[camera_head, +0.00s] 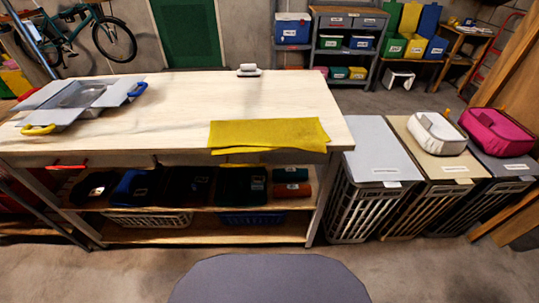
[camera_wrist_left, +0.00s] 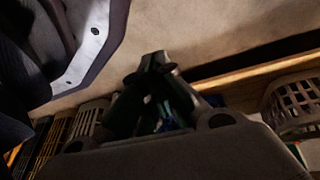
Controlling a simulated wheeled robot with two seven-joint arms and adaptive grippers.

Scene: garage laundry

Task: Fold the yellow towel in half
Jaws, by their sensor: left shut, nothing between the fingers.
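The yellow towel (camera_head: 268,134) lies flat on the wooden table (camera_head: 180,105), at the front edge towards the right end. A second strip of yellow shows below its front edge at the left, so it looks layered or slightly overhanging there; I cannot tell which. My left gripper (camera_wrist_left: 157,60) shows in the left wrist view with its dark fingers together and empty. It is away from the towel, with floor and the lower shelf beyond it. Neither gripper shows in the head view, and my right gripper is in no view.
A grey open box (camera_head: 85,97) with yellow and blue handles stands at the table's left. A small white-and-dark object (camera_head: 249,70) sits at the back edge. Lidded hampers (camera_head: 375,150) stand right of the table. The table's middle is clear.

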